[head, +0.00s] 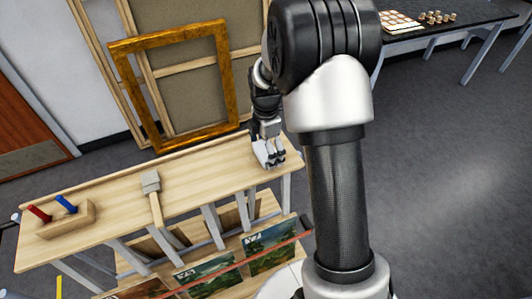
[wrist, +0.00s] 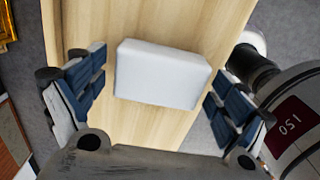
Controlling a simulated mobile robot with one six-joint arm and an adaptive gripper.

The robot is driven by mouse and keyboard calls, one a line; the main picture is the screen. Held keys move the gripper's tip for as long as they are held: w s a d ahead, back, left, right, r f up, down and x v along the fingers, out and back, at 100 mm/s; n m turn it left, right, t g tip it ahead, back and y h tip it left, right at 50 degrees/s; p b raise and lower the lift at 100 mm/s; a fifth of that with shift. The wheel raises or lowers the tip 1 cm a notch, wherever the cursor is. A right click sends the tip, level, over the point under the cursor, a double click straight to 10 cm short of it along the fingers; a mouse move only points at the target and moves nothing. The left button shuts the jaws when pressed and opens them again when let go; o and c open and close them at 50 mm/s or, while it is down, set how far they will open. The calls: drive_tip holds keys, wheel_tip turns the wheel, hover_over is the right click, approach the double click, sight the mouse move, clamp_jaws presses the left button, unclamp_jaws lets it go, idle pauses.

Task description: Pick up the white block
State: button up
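The white block (wrist: 162,74) lies on the light wooden bench top (wrist: 150,127), seen in the wrist view between the two blue-padded fingers of my gripper (wrist: 156,66). The fingers are spread wide, with a gap showing on each side of the block. No contact shows. In the head view my gripper (head: 268,150) points down over the right end of the bench. There the block is largely hidden by the gripper, and its edges are hard to tell from the fingers.
A mallet (head: 152,192) lies mid-bench. A wooden holder (head: 68,220) with red and blue handles stands at the left end. A gilt frame (head: 229,75) leans behind the bench. Paintings (head: 205,277) sit on a lower shelf. A dark table (head: 478,14) stands at the back right.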

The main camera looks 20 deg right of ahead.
drive_tip(key=c, duration=0.7)
drive_tip(key=shift+o, duration=0.2)
drive_tip(key=shift+r, duration=0.1)
